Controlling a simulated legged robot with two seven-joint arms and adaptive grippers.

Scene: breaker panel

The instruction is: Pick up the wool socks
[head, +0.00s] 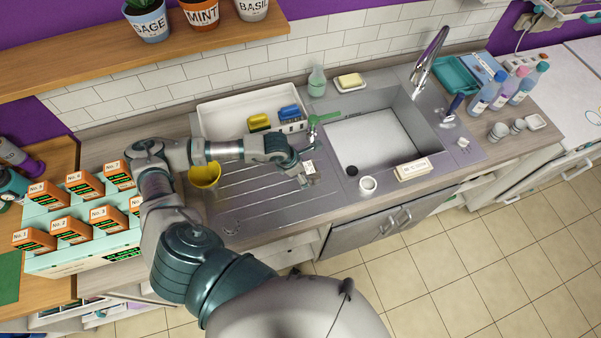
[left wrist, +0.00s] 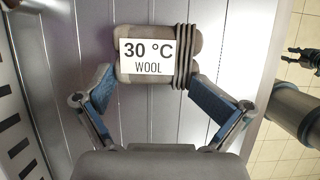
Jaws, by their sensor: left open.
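The wool socks (left wrist: 183,40) are a rolled grey-brown bundle with ribbed bands and a white label reading "30 °C WOOL". They lie on the grooved metal drainboard (left wrist: 70,30) and show in the head view (head: 309,168) as a small labelled bundle, partly covered by my gripper. My left gripper (left wrist: 150,76) is open, its two blue-padded fingers at the near left and right corners of the bundle. In the head view my left gripper (head: 303,166) is over the drainboard, left of the sink. A dark gripper (left wrist: 304,60), apparently my right, shows at the wrist view's right edge.
The sink basin (head: 372,140) lies right.

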